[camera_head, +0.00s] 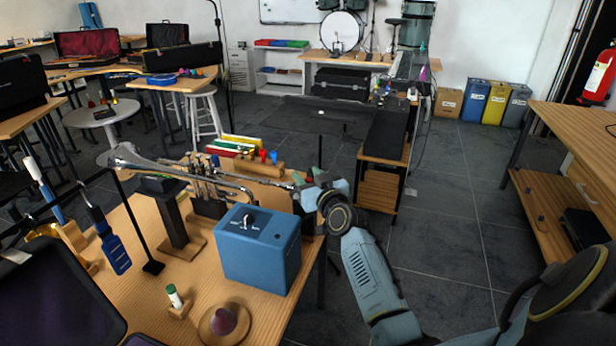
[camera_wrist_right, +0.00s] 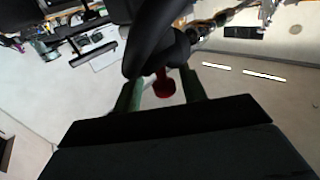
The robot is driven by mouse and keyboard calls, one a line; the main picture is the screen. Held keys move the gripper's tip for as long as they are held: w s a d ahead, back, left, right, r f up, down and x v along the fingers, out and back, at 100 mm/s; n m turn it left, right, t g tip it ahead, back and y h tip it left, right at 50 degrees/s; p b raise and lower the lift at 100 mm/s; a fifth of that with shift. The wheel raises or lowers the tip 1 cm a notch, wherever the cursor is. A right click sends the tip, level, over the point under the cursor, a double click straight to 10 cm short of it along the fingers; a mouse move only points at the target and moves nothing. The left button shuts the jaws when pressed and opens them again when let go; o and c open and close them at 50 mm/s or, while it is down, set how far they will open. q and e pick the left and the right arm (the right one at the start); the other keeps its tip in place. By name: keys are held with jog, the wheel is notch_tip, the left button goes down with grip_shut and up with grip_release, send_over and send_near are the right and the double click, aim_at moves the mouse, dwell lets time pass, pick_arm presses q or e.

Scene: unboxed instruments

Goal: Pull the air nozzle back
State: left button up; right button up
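My right gripper (camera_head: 309,180) reaches in from the right, beside the right end of a silver trumpet (camera_head: 215,182) on a stand. Its green fingers are apart in the right wrist view (camera_wrist_right: 163,90). A thick black curved part (camera_wrist_right: 158,40), perhaps the air nozzle, lies at and beyond the fingertips. A dark red knob (camera_wrist_right: 163,84) shows between the fingers. I cannot tell whether the fingers touch the black part. In the head view a thin black upright piece (camera_head: 320,150) rises by the gripper. My left gripper is not in view.
A blue box (camera_head: 260,250) with a silver switch on top stands on the wooden table (camera_head: 200,290) below the trumpet. A green-capped vial (camera_head: 174,294), a round wooden piece (camera_head: 224,322) and a dark tablet (camera_head: 55,300) are nearby.

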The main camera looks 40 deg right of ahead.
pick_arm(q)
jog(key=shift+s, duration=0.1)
pick_arm(e)
jog(key=shift+w, duration=0.1)
jog(key=shift+a, duration=0.1)
jog(key=shift+s, duration=0.25)
pick_arm(q)
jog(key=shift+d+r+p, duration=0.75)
jog(key=shift+p, duration=0.05)
pick_arm(e)
jog(key=v, duration=1.3)
